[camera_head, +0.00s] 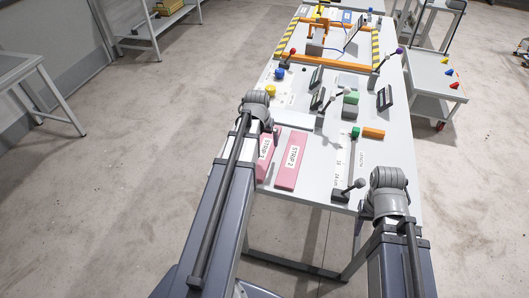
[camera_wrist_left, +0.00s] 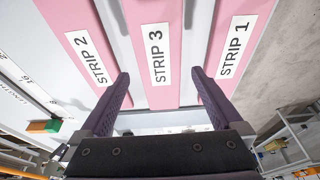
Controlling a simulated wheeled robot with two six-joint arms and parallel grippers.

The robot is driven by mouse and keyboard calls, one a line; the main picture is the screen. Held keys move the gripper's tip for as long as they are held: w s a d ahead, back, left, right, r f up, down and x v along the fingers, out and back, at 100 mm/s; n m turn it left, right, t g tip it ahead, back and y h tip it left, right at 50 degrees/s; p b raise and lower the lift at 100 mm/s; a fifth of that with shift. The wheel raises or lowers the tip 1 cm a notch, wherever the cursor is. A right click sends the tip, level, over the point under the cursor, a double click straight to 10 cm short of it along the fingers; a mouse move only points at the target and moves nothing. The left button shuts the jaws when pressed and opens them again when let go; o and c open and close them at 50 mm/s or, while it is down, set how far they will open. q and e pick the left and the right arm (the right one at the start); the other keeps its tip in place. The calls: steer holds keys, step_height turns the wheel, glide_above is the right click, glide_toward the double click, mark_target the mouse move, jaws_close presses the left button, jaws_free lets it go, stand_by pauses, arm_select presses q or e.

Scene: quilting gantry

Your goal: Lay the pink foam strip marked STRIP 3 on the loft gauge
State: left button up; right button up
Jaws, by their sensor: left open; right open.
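The pink foam strip marked STRIP 3 (camera_wrist_left: 154,60) lies flat in the middle of the left wrist view, between STRIP 2 (camera_wrist_left: 88,55) and STRIP 1 (camera_wrist_left: 233,50). My left gripper (camera_wrist_left: 160,88) is open over it, its two dark fingers apart on either side of STRIP 3, with nothing held. I cannot tell the height of the fingertips above it. In the head view STRIP 2 (camera_head: 290,160) shows clearly, and the strips to its left are partly hidden by my left arm. My right wrist shows at the table's right front, its fingers hidden. I cannot pick out the loft gauge with certainty.
A printed length scale (camera_head: 341,165) lies right of the strips. An orange block (camera_head: 373,133), a green block (camera_head: 351,97), levers with ball knobs and dark upright panels crowd the table beyond. An orange frame (camera_head: 322,52) stands farther back. A grey side cart (camera_head: 436,78) is at the right.

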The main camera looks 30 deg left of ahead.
mark_target(265, 148)
arm_select(q)
steer(key=b+x, duration=0.4)
steer(key=shift+s+d+f, duration=0.15)
steer(key=shift+s+f, duration=0.1)
steer(key=shift+s, duration=0.05)
steer(key=shift+w+f+b, duration=0.15)
steer(key=shift+f+b, duration=0.25)
steer(key=shift+f, duration=0.05)
steer(key=shift+r, duration=0.1)
steer(key=shift+c, duration=0.2)
steer(key=c, duration=1.1)
step_height(265, 148, up, 10)
steer(key=p, duration=1)
steer(key=shift+c, duration=0.2)
